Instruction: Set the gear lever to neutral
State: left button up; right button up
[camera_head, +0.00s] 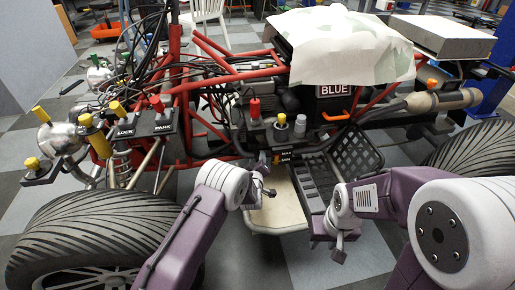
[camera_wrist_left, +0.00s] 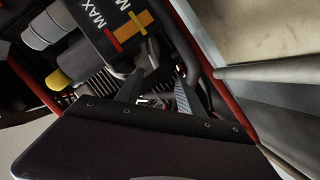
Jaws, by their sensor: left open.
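Several coloured knobs stand on the quad, and I cannot tell for sure which is the gear lever. A red knob (camera_head: 254,108), a yellow-topped knob (camera_head: 281,121) and a pale knob (camera_head: 300,124) stand on the engine side in the head view. Below them is a small black box marked MAX (camera_head: 283,157), seen close in the left wrist view (camera_wrist_left: 108,28) with orange and red marks. My left gripper (camera_head: 266,190) is in front of and below this box, its fingers (camera_wrist_left: 158,92) apart and nothing visible between them. My right gripper (camera_head: 339,248) hangs low at the right; its jaws are unclear.
Red frame tubes (camera_head: 232,62), a black slotted footrest (camera_head: 355,160) and a large tyre (camera_head: 90,235) crowd the area. A pale plate (camera_head: 278,210) lies beneath my left gripper.

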aim_at(257, 157)
pick_arm(q)
jog(key=shift+w+p, duration=0.45)
jog(key=shift+w, duration=0.05)
jog(key=shift+w+f+b, duration=0.55)
jog(key=shift+f+b, duration=0.15)
jog(key=shift+b, duration=0.35)
jog(key=shift+w+d, duration=0.1)
jog(key=shift+w, duration=0.45)
jog(key=shift+r, duration=0.1)
pick_arm(e)
jog(key=shift+f, duration=0.25)
pick_arm(q)
grip_shut()
pick_arm(e)
jog(key=shift+f, duration=0.1)
